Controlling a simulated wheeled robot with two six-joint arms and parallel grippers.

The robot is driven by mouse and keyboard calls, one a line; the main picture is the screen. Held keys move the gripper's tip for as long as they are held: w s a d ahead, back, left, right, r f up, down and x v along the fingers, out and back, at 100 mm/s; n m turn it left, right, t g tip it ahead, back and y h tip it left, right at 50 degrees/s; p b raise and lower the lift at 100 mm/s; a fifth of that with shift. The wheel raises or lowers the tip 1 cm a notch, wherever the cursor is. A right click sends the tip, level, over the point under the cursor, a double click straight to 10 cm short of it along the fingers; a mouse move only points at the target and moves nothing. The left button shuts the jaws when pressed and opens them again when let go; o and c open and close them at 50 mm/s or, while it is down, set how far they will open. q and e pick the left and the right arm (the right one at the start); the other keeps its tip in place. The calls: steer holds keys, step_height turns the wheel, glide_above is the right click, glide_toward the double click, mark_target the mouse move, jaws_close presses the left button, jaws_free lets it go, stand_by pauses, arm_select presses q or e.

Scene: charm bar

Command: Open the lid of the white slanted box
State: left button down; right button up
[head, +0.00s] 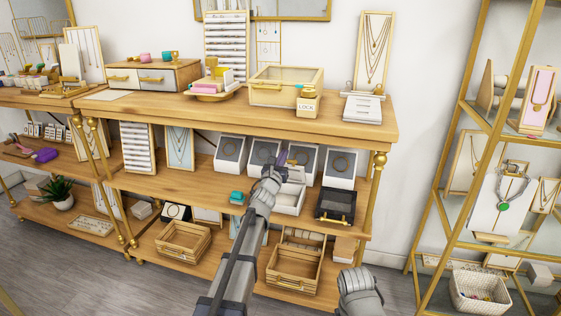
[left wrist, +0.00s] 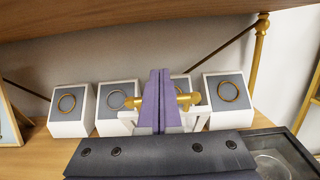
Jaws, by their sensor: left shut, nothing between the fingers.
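A white box (head: 289,203) stands on the middle shelf, in front of the row of slanted display blocks. A pale panel rises at its back beside my left gripper, but I cannot tell how far its lid is open. In the left wrist view, white parts (left wrist: 198,119) and a gold bar (left wrist: 190,99) show behind the fingers; the middle of the bar is hidden. My left gripper (head: 283,158) is shut and empty, its purple fingers (left wrist: 159,100) together in front of the bar. I cannot tell whether they touch it.
White blocks with bracelets (head: 342,163) stand close behind. A black glass-topped case (head: 335,205) is just right, and a small teal box (head: 237,198) is left. The wooden top (head: 220,112) overhangs the shelf. Wooden crates (head: 293,272) sit below.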

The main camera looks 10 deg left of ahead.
arm_select(q)
steer(key=shift+w+r+p, duration=0.15)
steer(key=shift+w+r, duration=0.1)
steer(key=shift+w, duration=0.3)
steer(key=shift+w+r+p, duration=0.15)
steer(key=shift+w+r, duration=0.05)
steer(key=shift+w, duration=0.35)
steer(key=shift+s, duration=0.1)
stand_by(0.5)
steer(key=s+r+p, duration=0.3)
steer(key=s, duration=0.9)
steer(key=shift+s+a, duration=0.2)
steer(key=shift+s, duration=0.15)
